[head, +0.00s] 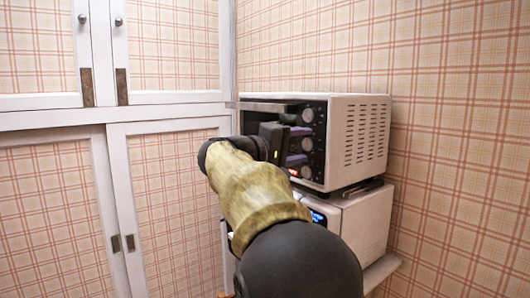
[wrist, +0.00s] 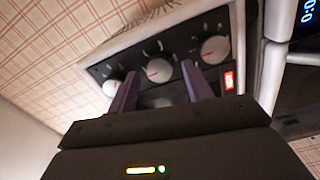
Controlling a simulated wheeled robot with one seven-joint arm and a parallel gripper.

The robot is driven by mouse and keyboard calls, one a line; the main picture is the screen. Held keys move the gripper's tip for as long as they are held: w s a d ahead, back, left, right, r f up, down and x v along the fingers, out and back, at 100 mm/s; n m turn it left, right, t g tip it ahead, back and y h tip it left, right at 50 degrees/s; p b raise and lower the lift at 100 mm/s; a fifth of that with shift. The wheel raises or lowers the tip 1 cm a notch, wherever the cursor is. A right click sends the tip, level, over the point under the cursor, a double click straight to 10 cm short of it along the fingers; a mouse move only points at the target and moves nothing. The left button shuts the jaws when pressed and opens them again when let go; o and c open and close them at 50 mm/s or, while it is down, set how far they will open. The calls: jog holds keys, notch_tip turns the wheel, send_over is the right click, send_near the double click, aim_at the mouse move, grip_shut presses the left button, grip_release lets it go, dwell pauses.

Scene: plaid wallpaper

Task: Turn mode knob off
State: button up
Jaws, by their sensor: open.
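A white toaster oven (head: 357,140) has a dark control panel (wrist: 180,42) with three round silver knobs in a column. The top knob (head: 307,115), middle knob (head: 307,145) and bottom knob (head: 306,172) show in the head view. In the wrist view the middle knob (wrist: 159,72) lies between the purple fingertips, with the other knobs outside them. My gripper (head: 298,146) is open at the panel, its fingers around the middle knob's sides. I cannot tell whether they touch it. The labels are too small to read, so which knob is the mode knob is unclear.
A small red lit indicator (wrist: 229,80) sits beside an end knob. The oven's door (head: 268,106) has its handle at the top left. A second white appliance (head: 362,222) with a blue display stands below. White cabinets (head: 160,105) stand to the left, a plaid wall to the right.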

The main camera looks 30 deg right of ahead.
jog(key=s+a+b, duration=0.1)
jog(key=a, duration=1.5)
jog(key=shift+s+a, duration=0.15)
notch_tip(320, 180, down, 24)
jog(key=w+a+n+t+y, duration=0.1)
jog(key=w+n+t+y, duration=0.1)
jog(key=n+y, duration=0.5)
jog(key=s+a+f+m+g+y, duration=0.1)
jog(key=s+a+f+m+y, duration=0.35)
jog(key=f, duration=0.75)
jog(key=s+a+f+m+y, duration=0.1)
jog(key=s+a+f+y, duration=0.55)
jog(key=s+f, duration=0.4)
notch_tip(320, 180, up, 14)
jog(key=w+p, duration=0.1)
jog(key=p, duration=1.3)
jog(key=shift+w+d+f, duration=0.2)
jog(key=shift+w, duration=0.05)
